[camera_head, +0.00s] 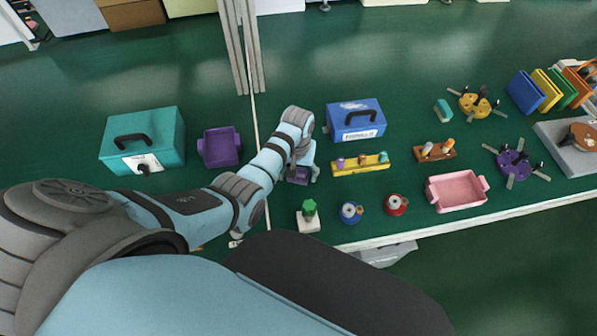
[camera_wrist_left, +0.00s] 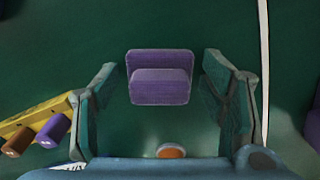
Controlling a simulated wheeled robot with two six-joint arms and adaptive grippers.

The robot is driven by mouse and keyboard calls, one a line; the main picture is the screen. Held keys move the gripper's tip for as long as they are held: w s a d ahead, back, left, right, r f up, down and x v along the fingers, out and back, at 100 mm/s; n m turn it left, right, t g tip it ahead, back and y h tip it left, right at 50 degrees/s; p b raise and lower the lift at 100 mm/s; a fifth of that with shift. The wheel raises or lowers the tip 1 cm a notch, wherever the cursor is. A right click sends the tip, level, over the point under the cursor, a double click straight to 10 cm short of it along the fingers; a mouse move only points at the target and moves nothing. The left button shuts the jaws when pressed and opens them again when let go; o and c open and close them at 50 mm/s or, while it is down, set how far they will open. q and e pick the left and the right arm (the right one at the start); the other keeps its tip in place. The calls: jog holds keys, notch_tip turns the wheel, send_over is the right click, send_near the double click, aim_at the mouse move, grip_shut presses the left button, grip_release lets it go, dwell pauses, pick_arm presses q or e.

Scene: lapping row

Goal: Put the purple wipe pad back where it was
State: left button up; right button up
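The purple wipe pad (camera_wrist_left: 160,85), a flat block with a raised grip, lies between the fingers of my left gripper (camera_wrist_left: 161,68) in the left wrist view. The gripper is open, with a narrow gap of green surface on each side of the pad. In the head view the left gripper (camera_head: 303,174) points down at the green bench, with the pad (camera_head: 297,179) partly hidden under it. I cannot tell the exact height of the fingers over the bench. My right gripper is not in view.
A yellow peg rack (camera_head: 361,166) and blue box (camera_head: 356,120) stand right of the gripper. A purple tray (camera_head: 219,147) and teal box (camera_head: 143,139) are left. A green-topped white block (camera_head: 308,218) is near the front edge. A white line (camera_head: 256,125) runs beside the gripper.

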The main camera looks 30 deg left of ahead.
aim_at(299, 170)
pick_arm(q)
jog(key=shift+r, duration=0.2)
notch_tip(299, 170, up, 12)
jog(key=p, duration=0.4)
dwell(0.5)
